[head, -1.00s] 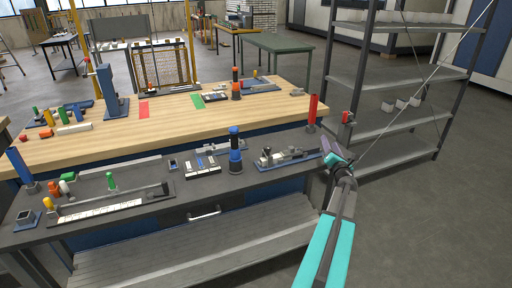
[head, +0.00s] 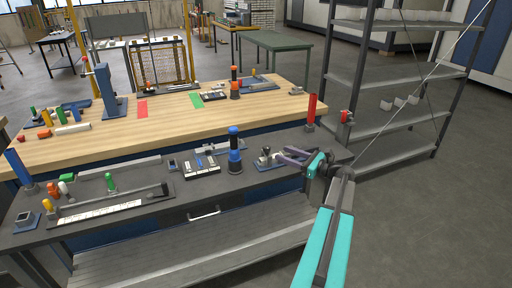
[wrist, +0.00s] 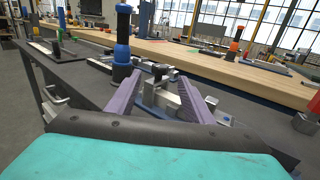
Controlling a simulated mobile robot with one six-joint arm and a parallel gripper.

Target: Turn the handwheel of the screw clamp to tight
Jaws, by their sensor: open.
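The screw clamp (head: 265,156) is a small grey metal device with a dark knob, on a blue base plate near the right end of the dark front bench. Its right part is hidden behind my gripper in the head view. In the wrist view the clamp (wrist: 163,97) shows its metal body and dark top part between and beyond my fingers. Which part is the handwheel, I cannot tell. My gripper (head: 284,155) has purple fingers and is open at the clamp's right side. In the wrist view the gripper (wrist: 160,84) is empty; contact with the clamp cannot be told.
A red cylinder (head: 311,110) stands behind my gripper at the bench's right end. A grey shelf rack (head: 395,75) stands to the right. The floor between bench and rack is clear.

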